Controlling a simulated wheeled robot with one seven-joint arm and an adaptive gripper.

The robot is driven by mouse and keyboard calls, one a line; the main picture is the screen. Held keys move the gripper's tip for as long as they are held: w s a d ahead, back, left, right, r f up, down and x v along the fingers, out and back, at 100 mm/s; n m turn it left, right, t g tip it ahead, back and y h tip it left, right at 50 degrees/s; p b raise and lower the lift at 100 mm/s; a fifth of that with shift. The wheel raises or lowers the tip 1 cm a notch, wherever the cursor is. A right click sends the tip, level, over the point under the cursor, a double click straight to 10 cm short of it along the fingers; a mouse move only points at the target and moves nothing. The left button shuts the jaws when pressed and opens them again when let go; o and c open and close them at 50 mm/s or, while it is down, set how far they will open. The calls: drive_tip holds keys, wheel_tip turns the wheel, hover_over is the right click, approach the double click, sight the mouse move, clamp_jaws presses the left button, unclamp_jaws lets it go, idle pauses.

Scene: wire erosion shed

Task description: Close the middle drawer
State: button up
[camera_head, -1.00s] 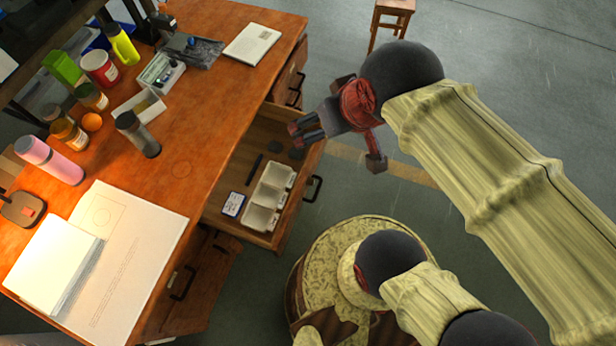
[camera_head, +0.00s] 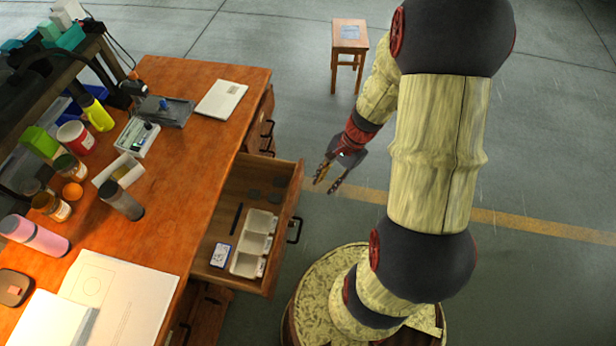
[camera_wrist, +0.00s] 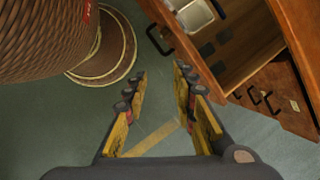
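The middle drawer (camera_head: 287,230) of the wooden desk is pulled out. It holds a white divided tray (camera_head: 252,245), a small blue-and-white box (camera_head: 220,255), a dark thin item and several dark round pieces. Its black handle (camera_head: 294,230) is on the front panel. My gripper (camera_head: 327,184) is open and empty. It is in the air beyond the drawer front, on the side away from the desk. In the wrist view, the gripper fingers (camera_wrist: 160,90) are spread apart above the floor, and the drawer handle (camera_wrist: 160,40) shows up and to the left of the right finger.
The desk top (camera_head: 160,180) carries jars, bottles, a notebook (camera_head: 220,99) and papers. Other drawer fronts with black handles (camera_head: 267,132) lie beside the open drawer. A wooden stool (camera_head: 350,38) stands at the back.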

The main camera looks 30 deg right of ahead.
drive_tip(key=w+d+f+m, duration=0.1)
drive_tip(key=f+m, duration=0.1)
drive_tip(key=w+d+f+m+t, duration=0.1)
drive_tip(key=f+m, duration=0.1)
drive_tip(key=f, duration=0.1)
drive_tip(key=w+d+f+m, duration=0.1)
drive_tip(key=f+m, duration=0.2)
drive_tip(key=shift+w+d+t, duration=0.1)
drive_tip(key=shift+d+t, duration=0.1)
drive_tip(key=shift+t, duration=0.1)
drive_tip(key=c, duration=0.4)
drive_tip(key=w+d+m, duration=0.1)
drive_tip(key=w+d+m+h, duration=0.1)
drive_tip(key=w+m, duration=0.1)
drive_tip(key=shift+w+d+t, duration=0.15)
drive_tip(key=shift+d+t, duration=0.2)
drive_tip(key=shift+t, duration=0.05)
drive_tip(key=shift+c, duration=1.1)
drive_tip(key=shift+d+f+m, duration=0.1)
drive_tip(key=shift+d+m, duration=0.1)
drive_tip(key=shift+m, duration=0.5)
clamp_jaws()
drive_tip(key=w+a+f+b, duration=0.4)
drive_tip(key=w+a+f, duration=0.1)
drive_tip(key=f, duration=0.4)
drive_tip(key=shift+w+a, duration=0.2)
drive_tip(key=shift+w, duration=0.05)
